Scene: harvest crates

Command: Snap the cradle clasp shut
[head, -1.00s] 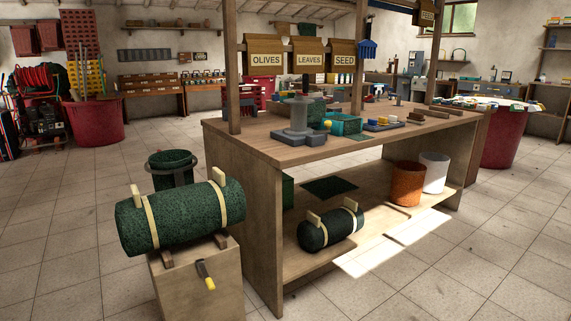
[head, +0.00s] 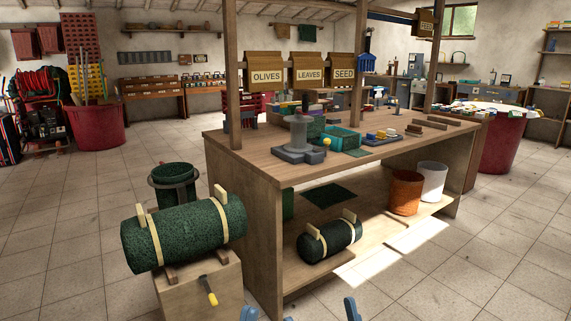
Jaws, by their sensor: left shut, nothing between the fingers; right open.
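The cradle (head: 192,290) is a wooden block at the lower left, bearing a large dark green roll (head: 185,235) with two cream straps. The clasp (head: 208,290) is a dark lever with a yellow tip on the block's face; it slants down to the right. Whether it is latched cannot be told. My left gripper (head: 248,313) shows only as a blue tip at the bottom edge, right of the block, shut and apart from the clasp. My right gripper (head: 320,314) shows as separated blue fingertips at the bottom edge, open and empty, farther right. Most of both is hidden below the frame.
A wooden workbench (head: 243,200) stands right of the cradle, with tools on top and a smaller green roll (head: 328,240) on its lower shelf. A green bin (head: 174,185) stands behind the large roll. Tiled floor (head: 60,260) is clear at left.

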